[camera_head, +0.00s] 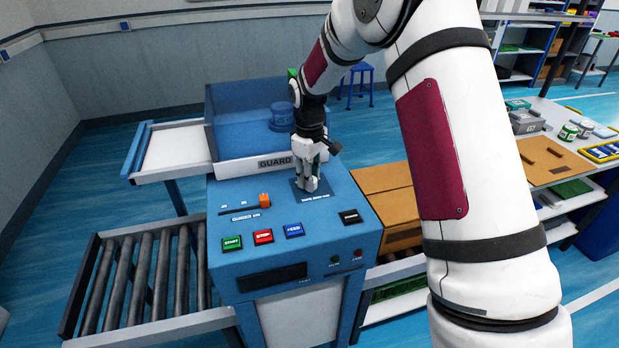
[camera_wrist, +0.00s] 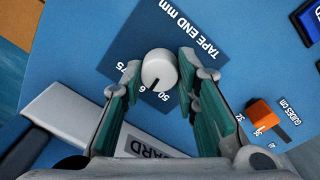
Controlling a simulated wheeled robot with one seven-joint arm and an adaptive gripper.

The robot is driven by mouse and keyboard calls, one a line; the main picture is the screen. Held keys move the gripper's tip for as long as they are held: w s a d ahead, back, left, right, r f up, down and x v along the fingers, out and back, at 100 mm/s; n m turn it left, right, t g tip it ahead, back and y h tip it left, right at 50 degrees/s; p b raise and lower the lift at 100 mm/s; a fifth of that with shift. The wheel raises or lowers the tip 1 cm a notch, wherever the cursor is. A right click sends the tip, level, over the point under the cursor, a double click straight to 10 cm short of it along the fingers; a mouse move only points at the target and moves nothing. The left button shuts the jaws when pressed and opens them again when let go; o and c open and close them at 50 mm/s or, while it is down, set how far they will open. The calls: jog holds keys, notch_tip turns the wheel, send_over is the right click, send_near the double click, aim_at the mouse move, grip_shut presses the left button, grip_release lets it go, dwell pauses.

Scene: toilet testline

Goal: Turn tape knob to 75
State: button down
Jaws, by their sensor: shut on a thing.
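The tape knob (camera_wrist: 159,69) is a round white dial with a dark pointer line, on a dark blue plate (camera_wrist: 107,45) lettered "TAPE END mm". Marks 75, one starting with 6, and 50 show beside it. The pointer faces the side with these numbers, between the 6-something mark and 50, away from 75. My gripper (camera_wrist: 158,70) has its teal-padded fingers on both sides of the knob, shut on it. In the head view my gripper (camera_head: 309,184) points down at the plate (camera_head: 325,190) on the blue machine's panel and hides the knob.
An orange slider (camera_head: 264,200) marked guides is left of my gripper. Green (camera_head: 232,243), red (camera_head: 263,237) and blue (camera_head: 294,230) buttons line the panel front. A guard (camera_head: 270,162) stands behind, a roller conveyor (camera_head: 140,280) at left, a cardboard box (camera_head: 388,195) at right.

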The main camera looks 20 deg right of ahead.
jog(key=m+b, duration=0.2)
jog(key=m, duration=0.3)
jog(key=shift+m, duration=0.3)
jog(key=m+b, duration=0.1)
jog(key=m, duration=0.4)
dwell(0.4)
jog(key=c, duration=1.2)
grip_release()
jog(key=shift+c, duration=0.2)
notch_tip(320, 180, up, 12)
jog(key=shift+a, duration=0.25)
